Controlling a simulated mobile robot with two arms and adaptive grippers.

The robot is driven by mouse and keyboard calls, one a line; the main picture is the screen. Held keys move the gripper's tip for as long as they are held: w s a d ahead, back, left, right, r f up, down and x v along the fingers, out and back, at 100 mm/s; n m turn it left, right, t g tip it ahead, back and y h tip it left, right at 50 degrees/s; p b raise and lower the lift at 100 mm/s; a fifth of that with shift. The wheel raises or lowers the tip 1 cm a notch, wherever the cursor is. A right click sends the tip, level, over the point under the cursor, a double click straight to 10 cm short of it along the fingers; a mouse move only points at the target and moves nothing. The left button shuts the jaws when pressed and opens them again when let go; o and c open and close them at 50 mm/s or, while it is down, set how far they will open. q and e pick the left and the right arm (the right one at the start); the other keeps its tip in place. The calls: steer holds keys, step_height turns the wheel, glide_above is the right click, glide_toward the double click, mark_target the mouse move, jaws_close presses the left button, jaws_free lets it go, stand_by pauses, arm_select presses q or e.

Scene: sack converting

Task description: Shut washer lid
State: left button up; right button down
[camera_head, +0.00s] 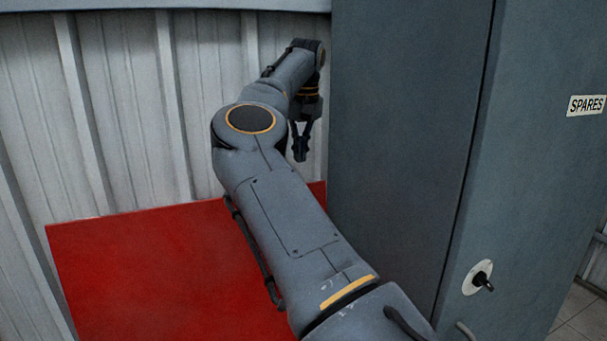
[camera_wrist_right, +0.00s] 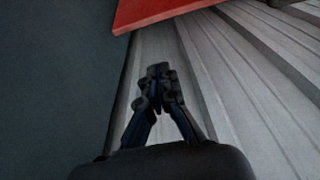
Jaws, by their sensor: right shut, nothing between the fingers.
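A flat red panel (camera_head: 150,265), probably the washer lid, fills the lower left of the head view, close to the wall. Its edge also shows at the top of the right wrist view (camera_wrist_right: 150,12). I cannot tell from these frames whether it is raised or shut, and the washer body is not in view. My right arm reaches across above the panel. My right gripper (camera_head: 300,146) is beyond the panel's far edge, between wall and cabinet. Its fingers are together and empty, also in the right wrist view (camera_wrist_right: 160,76). My left gripper is out of view.
A tall grey cabinet (camera_head: 400,130) with a "SPARES" label (camera_head: 586,105) and a handle (camera_head: 482,281) stands close on the right. A ribbed pale metal wall (camera_head: 120,110) closes off the back and left. The gap around my right gripper is narrow.

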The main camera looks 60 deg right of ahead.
arm_select(q)
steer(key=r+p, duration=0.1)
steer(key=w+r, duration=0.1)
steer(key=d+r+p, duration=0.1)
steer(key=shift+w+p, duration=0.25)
steer(key=shift+p, duration=0.1)
arm_select(e)
step_height(320, 180, down, 6)
steer(key=s+a, duration=0.1)
steer(key=s, duration=0.1)
steer(key=shift+a+r, duration=0.25)
steer(key=shift+a, duration=0.05)
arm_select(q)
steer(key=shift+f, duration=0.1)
